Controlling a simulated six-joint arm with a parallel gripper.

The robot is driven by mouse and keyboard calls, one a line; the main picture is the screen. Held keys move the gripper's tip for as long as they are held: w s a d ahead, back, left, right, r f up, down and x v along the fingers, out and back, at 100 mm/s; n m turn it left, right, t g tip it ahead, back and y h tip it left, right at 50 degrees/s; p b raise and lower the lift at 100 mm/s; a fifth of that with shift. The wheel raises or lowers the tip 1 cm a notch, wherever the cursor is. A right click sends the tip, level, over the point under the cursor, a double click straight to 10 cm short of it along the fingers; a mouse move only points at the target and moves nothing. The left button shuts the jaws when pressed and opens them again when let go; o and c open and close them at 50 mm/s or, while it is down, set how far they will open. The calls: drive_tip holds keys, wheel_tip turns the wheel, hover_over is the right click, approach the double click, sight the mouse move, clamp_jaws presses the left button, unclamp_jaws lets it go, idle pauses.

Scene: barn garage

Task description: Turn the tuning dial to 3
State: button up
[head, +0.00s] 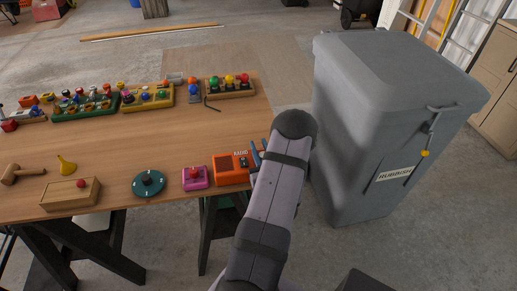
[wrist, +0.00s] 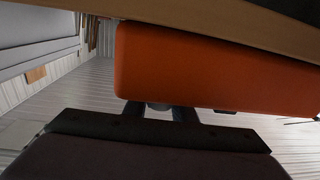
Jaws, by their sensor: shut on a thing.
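The orange radio (head: 231,168), lettered RADIO, stands at the table's front right edge. In the wrist view its orange body (wrist: 205,70) fills the upper middle. My gripper (head: 258,157) is at the radio's right end in the head view, partly hidden by my arm. In the wrist view the fingers of my gripper (wrist: 158,108) reach up against the radio's near face, shut on a small part between them that looks like the tuning dial. The dial's marks and its setting are hidden.
A large grey rubbish bin (head: 375,130) stands close on the right.

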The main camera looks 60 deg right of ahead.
idle(0.3)
drive_tip(key=o, duration=1.1)
drive_tip(key=b+v, duration=0.2)
drive_tip(key=v, duration=0.4)
drive_tip(key=shift+s, duration=0.1)
drive_tip(key=shift+s+a, duration=0.4)
drive_tip(key=shift+a, duration=0.05)
drive_tip(key=shift+r, duration=0.1)
